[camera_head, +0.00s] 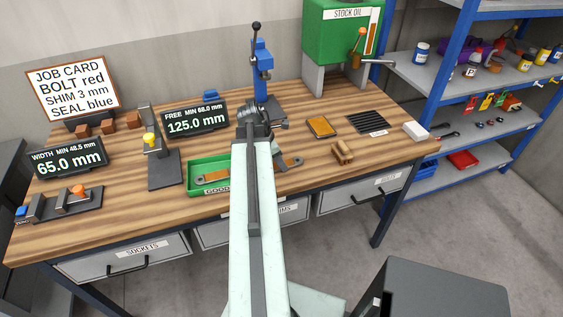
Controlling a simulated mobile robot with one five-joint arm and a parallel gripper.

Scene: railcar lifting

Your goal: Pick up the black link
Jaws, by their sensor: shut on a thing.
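My gripper (263,113) is at the far end of my pale arm, in front of the blue press (261,75) at the back of the bench. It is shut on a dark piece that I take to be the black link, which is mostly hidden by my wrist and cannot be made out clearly. A brown link with grey ends (213,177) lies in the green tray (192,188). Another brown and grey link (290,162) shows on the bench just right of my arm, partly hidden by it.
Left are a job card sign (73,88), two displays, a gauge with a yellow knob (150,140) and a fixture with an orange knob (78,190). Right are an orange pad (320,127), a black slotted mat (368,121) and wooden blocks (342,153). A green oil tank (340,38) stands behind.

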